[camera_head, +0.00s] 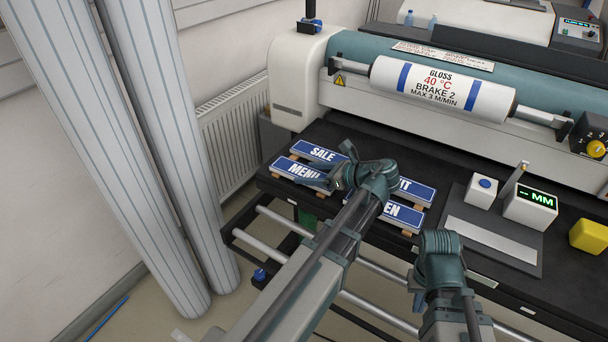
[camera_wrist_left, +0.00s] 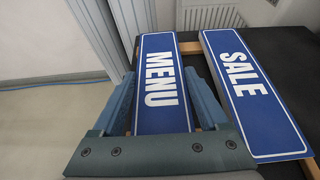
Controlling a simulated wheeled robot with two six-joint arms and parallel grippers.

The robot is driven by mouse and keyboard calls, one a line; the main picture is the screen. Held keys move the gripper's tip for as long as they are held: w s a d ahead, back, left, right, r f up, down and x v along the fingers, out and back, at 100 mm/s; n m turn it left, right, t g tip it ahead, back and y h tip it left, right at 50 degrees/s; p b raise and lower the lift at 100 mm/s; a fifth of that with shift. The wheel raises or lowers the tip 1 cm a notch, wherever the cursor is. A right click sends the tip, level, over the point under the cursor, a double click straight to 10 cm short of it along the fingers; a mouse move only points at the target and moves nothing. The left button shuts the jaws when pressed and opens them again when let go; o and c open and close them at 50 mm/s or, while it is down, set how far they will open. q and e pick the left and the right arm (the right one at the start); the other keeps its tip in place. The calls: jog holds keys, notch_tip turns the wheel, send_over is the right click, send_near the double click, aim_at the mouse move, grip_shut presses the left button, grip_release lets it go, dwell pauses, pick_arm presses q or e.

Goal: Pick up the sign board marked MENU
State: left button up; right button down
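The blue MENU sign board (camera_head: 298,172) lies at the left front of the black table, on light wooden strips. It also shows in the left wrist view (camera_wrist_left: 158,75), with white letters. My left gripper (camera_head: 327,168) is open over its right part in the head view. In the wrist view the two fingers (camera_wrist_left: 158,88) stand on either side of the board, with no clear contact. The board's near end is hidden by the gripper. My right gripper's wrist (camera_head: 440,257) is at the table's front edge; its fingers cannot be made out.
The SALE board (camera_head: 320,152) lies close behind MENU. Two more blue boards, one ending in IT (camera_head: 415,190) and one in EN (camera_head: 403,214), lie to the right, partly behind my left arm. A gauge (camera_head: 530,205) and yellow block (camera_head: 589,236) stand further right.

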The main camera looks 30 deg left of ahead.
pick_arm(q)
jog(key=c, duration=0.5)
jog(key=shift+o, duration=0.2)
jog(key=shift+r, duration=0.15)
